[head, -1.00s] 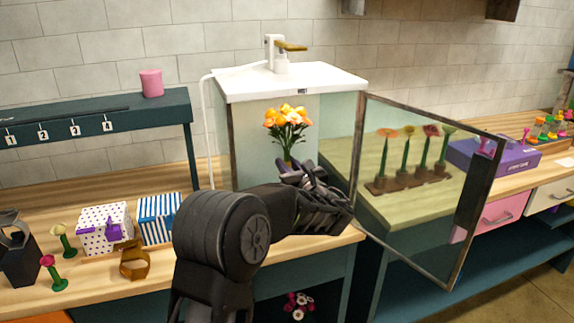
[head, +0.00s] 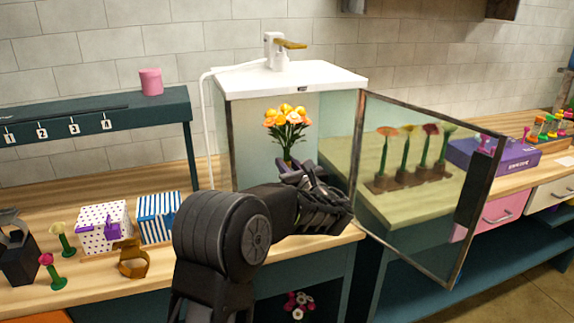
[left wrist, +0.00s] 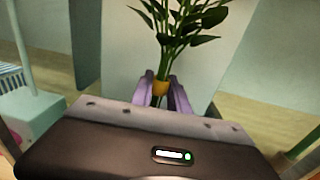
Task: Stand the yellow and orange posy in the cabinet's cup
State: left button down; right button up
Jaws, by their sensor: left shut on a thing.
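The yellow and orange posy (head: 286,122) stands upright, with green leaves below its flowers, in front of the cabinet's opening. My left gripper (head: 296,170) is shut on its stem. In the left wrist view the purple fingertips (left wrist: 162,92) close around the stem at an orange band (left wrist: 161,87), with leaves (left wrist: 178,28) above. The cabinet (head: 232,135) has a white top and pale walls. Its glass door (head: 425,190) is swung open to the right. I cannot see the cup; the arm and posy cover the cabinet's lower inside. My right gripper is not in view.
The open door's frame stands just right of my left gripper. A white faucet (head: 273,52) is on the cabinet top. A dotted box (head: 92,240), a striped box (head: 158,222) and single flowers (head: 62,242) stand on the left counter. Several flowers in a brown holder (head: 400,182) show through the door.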

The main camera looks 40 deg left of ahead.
pick_arm(q)
jog(key=shift+f, duration=0.25)
dwell(0.4)
jog(key=shift+f+b, duration=0.35)
jog(key=shift+b, duration=0.2)
jog(key=shift+f+b, duration=0.85)
jog(key=shift+f, duration=0.15)
dwell(0.5)
jog(key=shift+f+b, duration=0.3)
jog(key=shift+f, duration=0.05)
jog(key=shift+f, duration=0.35)
jog(key=shift+f+b, duration=0.3)
jog(key=shift+b, duration=0.2)
dwell(0.4)
